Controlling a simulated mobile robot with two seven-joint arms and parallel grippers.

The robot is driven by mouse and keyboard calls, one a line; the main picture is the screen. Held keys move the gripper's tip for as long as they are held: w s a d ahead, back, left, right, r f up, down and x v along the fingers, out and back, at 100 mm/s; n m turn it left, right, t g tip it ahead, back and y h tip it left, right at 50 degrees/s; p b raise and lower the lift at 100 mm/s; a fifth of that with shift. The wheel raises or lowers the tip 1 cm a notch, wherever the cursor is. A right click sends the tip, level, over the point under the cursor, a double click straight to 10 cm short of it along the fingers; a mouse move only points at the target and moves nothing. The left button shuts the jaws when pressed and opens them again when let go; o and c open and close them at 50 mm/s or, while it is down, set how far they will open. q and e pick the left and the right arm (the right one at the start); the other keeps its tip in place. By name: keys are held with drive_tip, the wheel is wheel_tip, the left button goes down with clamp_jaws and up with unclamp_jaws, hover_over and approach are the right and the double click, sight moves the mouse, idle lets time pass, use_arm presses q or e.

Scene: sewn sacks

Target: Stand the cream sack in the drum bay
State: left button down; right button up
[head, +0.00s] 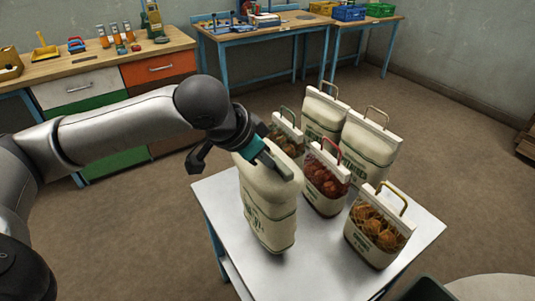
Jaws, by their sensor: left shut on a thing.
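My left gripper (275,160) is shut on the top of a plain-fronted cream sack (268,215) with green print. The sack is at the left part of the metal table, roughly upright with a slight tilt. I cannot tell whether its base touches the table top. The gripper and wrist hide part of the sack's top. Two other cream sacks with handles, one at the back (322,116) and one at the back right (369,145), stand on the table. I cannot make out a drum bay for certain. My right gripper is out of view.
Three sacks with see-through fronts stand on the metal table (318,272): one behind (288,140), one red-filled in the middle (325,182), one orange-filled at front right (375,235). A dark container edge (425,289) and a pale round surface (495,288) show at the lower right.

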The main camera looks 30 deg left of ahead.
sight(270, 176)
use_arm(q)
drive_tip(key=shift+w+f+b, duration=0.15)
drive_tip(key=shift+f+b, duration=0.35)
drive_tip(key=shift+f, duration=1)
drive_tip(key=c, duration=1.3)
unclamp_jaws()
drive_tip(key=shift+s+f, duration=0.25)
drive_tip(key=shift+f, duration=0.15)
drive_tip(key=o, duration=0.4)
drive_tip(key=shift+r, duration=0.1)
drive_tip(key=p+v, duration=0.3)
drive_tip(key=v, duration=0.9)
